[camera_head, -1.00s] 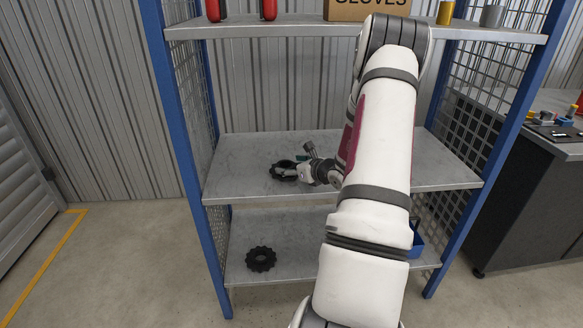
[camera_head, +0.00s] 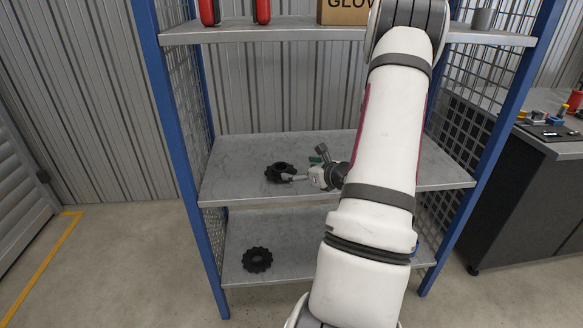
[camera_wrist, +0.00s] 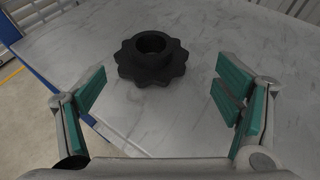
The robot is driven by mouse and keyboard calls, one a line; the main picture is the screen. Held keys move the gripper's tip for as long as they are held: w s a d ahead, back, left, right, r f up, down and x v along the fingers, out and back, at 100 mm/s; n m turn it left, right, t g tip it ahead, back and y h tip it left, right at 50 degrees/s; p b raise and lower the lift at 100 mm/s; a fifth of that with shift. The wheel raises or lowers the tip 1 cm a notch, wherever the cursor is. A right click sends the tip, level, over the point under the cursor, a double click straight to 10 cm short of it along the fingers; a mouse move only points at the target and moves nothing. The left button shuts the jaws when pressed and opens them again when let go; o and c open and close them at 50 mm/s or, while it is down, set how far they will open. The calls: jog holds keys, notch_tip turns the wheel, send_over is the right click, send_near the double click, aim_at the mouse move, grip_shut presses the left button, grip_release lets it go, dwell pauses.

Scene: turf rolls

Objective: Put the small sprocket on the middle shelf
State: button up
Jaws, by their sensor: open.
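A black toothed sprocket with a raised hub (camera_head: 275,173), the smaller-looking of two, lies flat on the middle shelf (camera_head: 235,158), toward its left part. In the wrist view the sprocket (camera_wrist: 152,62) sits beyond my fingertips, centred between them, with clear shelf around it. My gripper (camera_head: 293,177) is just right of it, low over the shelf. In the wrist view my gripper (camera_wrist: 160,92) has its green-padded fingers spread wide with nothing between them.
A larger-looking black sprocket (camera_head: 257,260) lies on the bottom shelf. A cardboard box (camera_head: 345,12) and red items (camera_head: 262,11) stand on the top shelf. Blue posts and mesh sides bound the rack. A workbench (camera_head: 560,140) stands at right.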

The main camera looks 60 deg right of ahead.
jog(key=v, duration=0.4)
jog(key=shift+a+r, duration=0.1)
jog(key=shift+a, duration=0.05)
jog(key=w+a+r+n+y, duration=0.5)
jog(key=a+r+n, duration=0.1)
jog(key=a, duration=0.5)
jog(key=w+a+r+n+y, duration=0.4)
jog(key=a+r+n, duration=0.2)
jog(key=a, duration=0.5)
jog(key=s+a+r+n+g+y, duration=0.2)
jog(key=a+r+n+g+y, duration=0.15)
jog(key=a+n, duration=0.55)
jog(key=s+a+r+n+g+h, duration=0.2)
jog(key=s+a+n+g, duration=0.6)
jog(key=s+a, duration=0.65)
jog(key=s+d+n+h, duration=0.2)
jog(key=s+n+h, duration=0.4)
jog(key=s+n, duration=0.4)
